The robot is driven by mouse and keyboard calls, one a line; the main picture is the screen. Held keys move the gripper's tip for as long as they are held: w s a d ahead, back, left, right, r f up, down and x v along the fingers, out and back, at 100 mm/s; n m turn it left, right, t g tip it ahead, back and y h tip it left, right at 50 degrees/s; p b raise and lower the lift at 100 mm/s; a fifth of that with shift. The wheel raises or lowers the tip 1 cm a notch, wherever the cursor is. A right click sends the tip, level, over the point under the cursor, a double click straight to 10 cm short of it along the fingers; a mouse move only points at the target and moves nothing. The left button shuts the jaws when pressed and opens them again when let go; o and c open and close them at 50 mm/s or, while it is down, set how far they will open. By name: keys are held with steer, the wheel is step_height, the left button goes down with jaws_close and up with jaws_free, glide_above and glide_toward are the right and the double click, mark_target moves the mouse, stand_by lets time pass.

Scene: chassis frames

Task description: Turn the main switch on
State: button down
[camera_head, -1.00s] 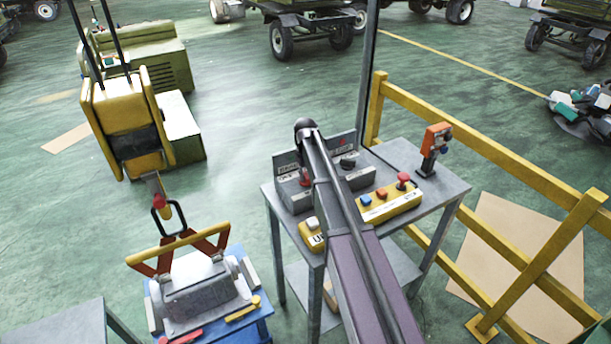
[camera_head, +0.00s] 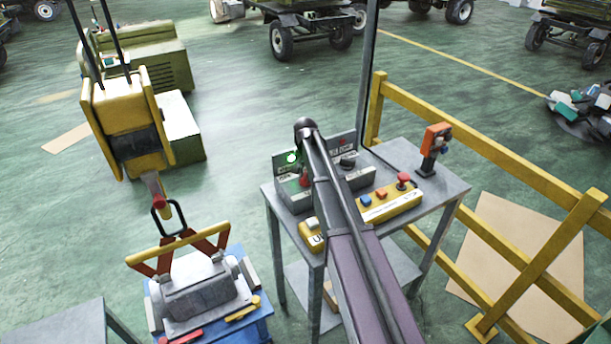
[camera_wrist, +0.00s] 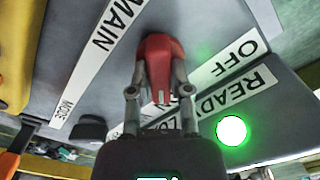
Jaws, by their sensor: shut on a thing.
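The main switch has a red handle (camera_wrist: 160,52) on a grey panel (camera_wrist: 205,45) in the wrist view. My gripper (camera_wrist: 158,82) is shut on the handle, one finger on each side. The panel carries the labels MAIN and OFF, and another label partly hidden by my fingers. A round lamp (camera_wrist: 231,131) beside the READY label glows bright green. In the head view the red handle (camera_head: 304,178) shows just left of my arm, and the lit green lamp (camera_head: 292,158) is above it. My arm hides the gripper there.
The panel stands on a grey metal table (camera_head: 445,200). A yellow pendant box (camera_head: 392,202) with buttons and an orange device (camera_head: 436,140) are to the right. A yellow railing (camera_head: 490,150) runs behind the table. A hoist hook (camera_head: 164,205) hangs at left.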

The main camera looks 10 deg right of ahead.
steer(key=shift+s, duration=0.1)
steer(key=c, duration=0.6)
jaws_free()
steer(key=shift+o, duration=0.2)
